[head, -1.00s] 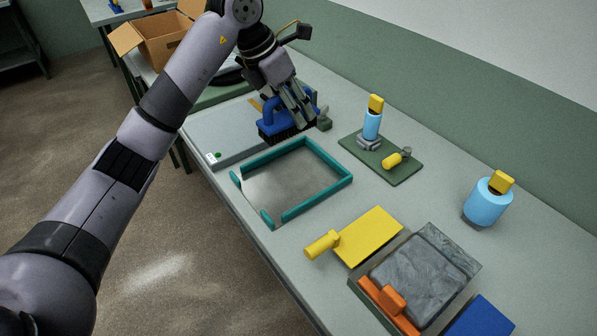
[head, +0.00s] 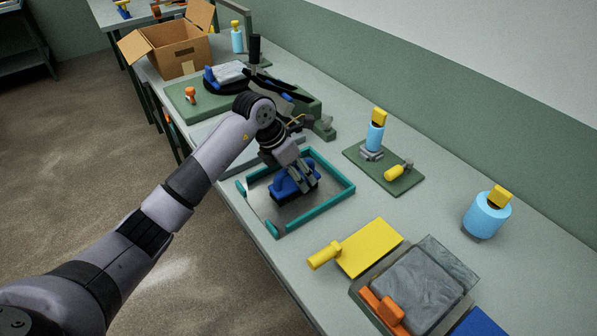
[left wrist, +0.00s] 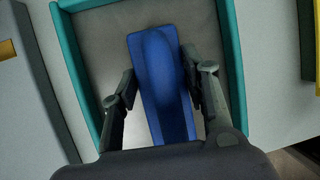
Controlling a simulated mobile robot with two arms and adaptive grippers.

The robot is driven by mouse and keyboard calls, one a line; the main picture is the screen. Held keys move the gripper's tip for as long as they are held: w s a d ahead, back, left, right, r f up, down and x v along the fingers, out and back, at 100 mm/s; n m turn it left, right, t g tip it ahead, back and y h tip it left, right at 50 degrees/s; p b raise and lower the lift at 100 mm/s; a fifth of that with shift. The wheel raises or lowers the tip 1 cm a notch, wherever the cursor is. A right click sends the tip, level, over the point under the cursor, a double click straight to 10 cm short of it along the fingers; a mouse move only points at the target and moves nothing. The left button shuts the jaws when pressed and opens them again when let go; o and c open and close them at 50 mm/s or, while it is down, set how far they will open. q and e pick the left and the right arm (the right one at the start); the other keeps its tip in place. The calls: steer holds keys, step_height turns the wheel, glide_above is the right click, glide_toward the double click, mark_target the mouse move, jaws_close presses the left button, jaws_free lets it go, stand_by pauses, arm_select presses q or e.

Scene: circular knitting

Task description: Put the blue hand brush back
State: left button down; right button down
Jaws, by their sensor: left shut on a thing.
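The blue hand brush (head: 282,188) has a blue body and dark bristles. My left gripper (head: 306,184) is shut on it, with a finger on either side of its blue handle. The brush is over the inside of the teal-rimmed tray (head: 327,206), within its rim. I cannot tell whether the bristles touch the tray floor. In the left wrist view the blue brush (left wrist: 161,85) lies between the two fingers (left wrist: 160,88), with the teal rim (left wrist: 84,85) around it. My right gripper is not in view.
A yellow paddle (head: 368,247) and a box with grey fabric (head: 420,284) lie in front of the tray. A green board (head: 404,183) with a blue bottle (head: 375,137) is to its right. A cardboard box (head: 178,52) stands at the back.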

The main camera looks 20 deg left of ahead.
arm_select(q)
steer(key=shift+f, duration=0.1)
steer(key=c, duration=0.9)
jaws_free()
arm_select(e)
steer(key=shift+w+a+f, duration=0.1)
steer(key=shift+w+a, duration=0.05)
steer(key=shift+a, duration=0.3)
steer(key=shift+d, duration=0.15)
arm_select(q)
steer(key=shift+a+r, duration=0.1)
steer(key=shift+r, duration=0.25)
steer(key=b+v, duration=0.2)
steer(key=v, duration=0.9)
steer(key=shift+s+r, duration=0.15)
steer(key=shift+r, duration=0.1)
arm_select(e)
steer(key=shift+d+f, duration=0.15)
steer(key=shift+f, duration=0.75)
